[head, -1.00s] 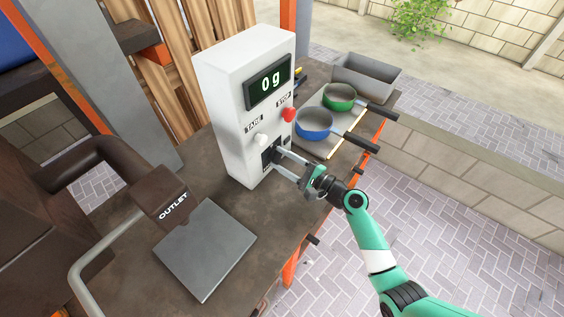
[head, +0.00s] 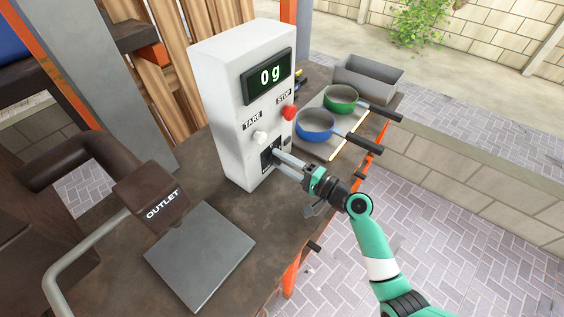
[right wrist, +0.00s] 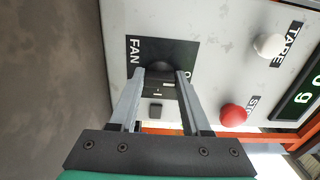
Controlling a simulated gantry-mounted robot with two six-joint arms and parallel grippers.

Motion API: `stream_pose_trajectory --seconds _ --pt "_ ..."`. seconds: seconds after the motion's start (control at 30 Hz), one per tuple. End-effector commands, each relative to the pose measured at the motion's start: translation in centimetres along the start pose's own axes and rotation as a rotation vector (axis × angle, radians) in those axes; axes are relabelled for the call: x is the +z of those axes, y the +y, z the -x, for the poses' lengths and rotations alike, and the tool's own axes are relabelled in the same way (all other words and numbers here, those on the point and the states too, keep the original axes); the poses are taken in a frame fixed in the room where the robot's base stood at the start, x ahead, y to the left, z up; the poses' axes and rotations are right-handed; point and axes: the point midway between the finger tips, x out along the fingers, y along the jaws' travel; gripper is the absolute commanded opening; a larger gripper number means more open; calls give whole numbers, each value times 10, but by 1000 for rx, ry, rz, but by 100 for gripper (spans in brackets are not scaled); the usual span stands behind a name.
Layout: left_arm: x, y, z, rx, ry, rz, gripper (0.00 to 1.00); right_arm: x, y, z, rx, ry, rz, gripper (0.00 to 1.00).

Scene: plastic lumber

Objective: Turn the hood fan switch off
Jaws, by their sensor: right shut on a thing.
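The white control box (head: 228,110) stands upright on the table, its display reading "0 g". Low on its front is a black panel (head: 266,157) labelled FAN, which also shows in the right wrist view (right wrist: 185,48). The dark fan switch (right wrist: 160,84) on it lies between my right gripper's fingers. My right gripper (head: 275,155) is shut on the switch, with its fingertips at the panel. In the right wrist view, the fingers (right wrist: 159,76) partly hide the switch and lettering, so its setting cannot be read. My left gripper is not in view.
Above the panel are a white TARE button (head: 260,137) and a red STOP button (head: 289,113). A blue pan (head: 315,132) and a green pan (head: 340,103) stand behind, at right. A grey plate (head: 200,258) lies below the OUTLET spout (head: 152,200).

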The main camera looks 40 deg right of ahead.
Motion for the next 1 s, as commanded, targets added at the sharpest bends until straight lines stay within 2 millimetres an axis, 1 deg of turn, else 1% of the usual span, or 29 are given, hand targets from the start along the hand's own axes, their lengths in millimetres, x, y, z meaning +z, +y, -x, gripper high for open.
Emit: stream_pose_trajectory --seconds 0.43,0.47,0.6,0.63,0.9,1.0 --pt "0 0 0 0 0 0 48 0 0 0 0 0 15 0" --pt "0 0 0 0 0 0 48 0 0 0 0 0 14 49" --pt "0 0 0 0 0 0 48 0 0 0 0 0 13 74" --pt "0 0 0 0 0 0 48 0 0 0 0 0 13 78" --pt "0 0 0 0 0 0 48 0 0 1 0 0 12 78" --pt "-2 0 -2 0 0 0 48 0 0 7 1 1 11 78"
